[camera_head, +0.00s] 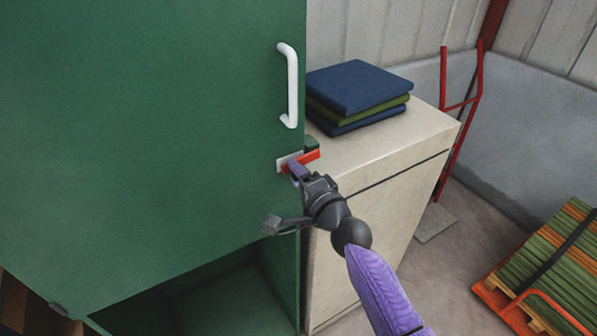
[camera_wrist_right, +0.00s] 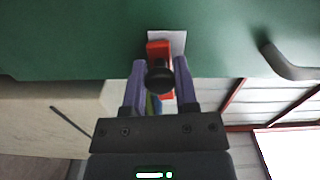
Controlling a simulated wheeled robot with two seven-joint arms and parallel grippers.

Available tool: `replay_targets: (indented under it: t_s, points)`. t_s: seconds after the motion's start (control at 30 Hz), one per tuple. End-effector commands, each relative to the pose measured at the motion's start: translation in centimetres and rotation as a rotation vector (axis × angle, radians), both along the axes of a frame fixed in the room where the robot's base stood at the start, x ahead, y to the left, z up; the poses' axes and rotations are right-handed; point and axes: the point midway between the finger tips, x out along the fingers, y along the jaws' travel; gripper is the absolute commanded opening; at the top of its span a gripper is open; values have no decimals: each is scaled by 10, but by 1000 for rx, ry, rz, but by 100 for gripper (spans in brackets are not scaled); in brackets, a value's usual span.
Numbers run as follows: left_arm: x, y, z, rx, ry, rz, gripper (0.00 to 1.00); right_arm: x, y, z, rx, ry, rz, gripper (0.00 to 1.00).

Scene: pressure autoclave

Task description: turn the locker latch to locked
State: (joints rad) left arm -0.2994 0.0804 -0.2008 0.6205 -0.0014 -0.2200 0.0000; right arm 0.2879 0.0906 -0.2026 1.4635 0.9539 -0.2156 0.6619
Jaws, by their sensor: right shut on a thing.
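The green locker door (camera_head: 150,120) fills the left of the head view. Its latch is a red bar (camera_head: 311,157) on a pale plate (camera_head: 287,160) at the door's right edge, below the white handle (camera_head: 291,85). The bar lies roughly level, tilted slightly up to the right, and reaches past the door edge. My right gripper (camera_head: 294,172) is at the latch. In the right wrist view, my purple fingers (camera_wrist_right: 159,80) are on either side of the latch's black knob (camera_wrist_right: 159,76), shut on it. The red bar shows behind the knob. My left gripper is out of view.
A cream cabinet (camera_head: 385,190) with folded blue and green cloths (camera_head: 358,87) stands right of the locker. A red hand truck (camera_head: 443,85) leans behind it. A pallet of green and orange slats (camera_head: 550,260) is at lower right. An open space shows below the door.

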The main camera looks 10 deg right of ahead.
Motion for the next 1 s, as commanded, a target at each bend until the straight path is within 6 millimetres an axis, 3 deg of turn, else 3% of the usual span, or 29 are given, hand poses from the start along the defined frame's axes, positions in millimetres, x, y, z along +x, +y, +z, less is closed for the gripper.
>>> replay_targets:
  t_s: [0.3,0.83,0.87,1.0]
  points:
    - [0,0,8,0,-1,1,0,0,0,7,99,34,-1,0]
    - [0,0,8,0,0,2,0,0,0,8,120,40,-2,0]
    - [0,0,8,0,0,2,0,0,0,8,120,40,-2,39]
    - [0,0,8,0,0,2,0,0,0,8,118,41,-1,68]
